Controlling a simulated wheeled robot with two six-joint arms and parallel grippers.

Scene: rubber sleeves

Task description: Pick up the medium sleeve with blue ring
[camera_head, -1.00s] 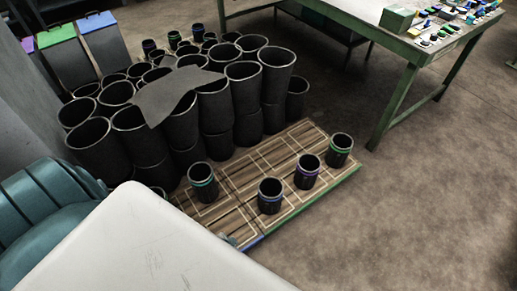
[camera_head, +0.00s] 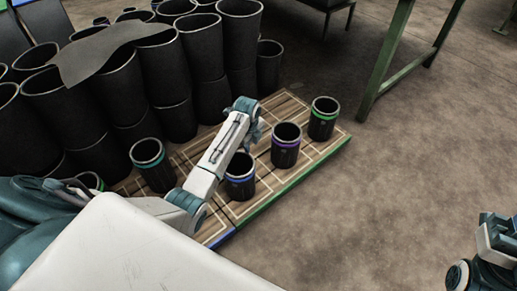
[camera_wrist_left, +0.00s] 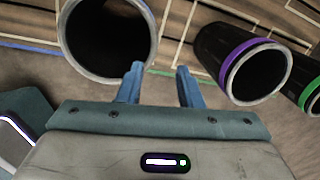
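The black sleeve with the blue ring (camera_head: 240,180) stands upright on the wooden pallet, partly covered by my left arm. My left gripper (camera_head: 252,128) is above and behind it, partly hidden by its own wrist. In the left wrist view my two blue fingers (camera_wrist_left: 162,88) are apart with nothing between them. The rim of a dark sleeve (camera_wrist_left: 152,30) lies just beyond the left finger; its ring is hidden, but its place beside the purple-ringed sleeve fits the blue one. My right gripper (camera_head: 495,228) is at the lower right, over bare floor; its opening is unclear.
A purple-ringed sleeve (camera_head: 286,148) and a green-ringed sleeve (camera_head: 323,120) stand to the right, and a teal-ringed sleeve (camera_head: 152,165) to the left, on the pallet (camera_head: 309,172). Large black sleeves (camera_head: 160,72) are stacked behind. A green table leg (camera_head: 388,62) is at upper right.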

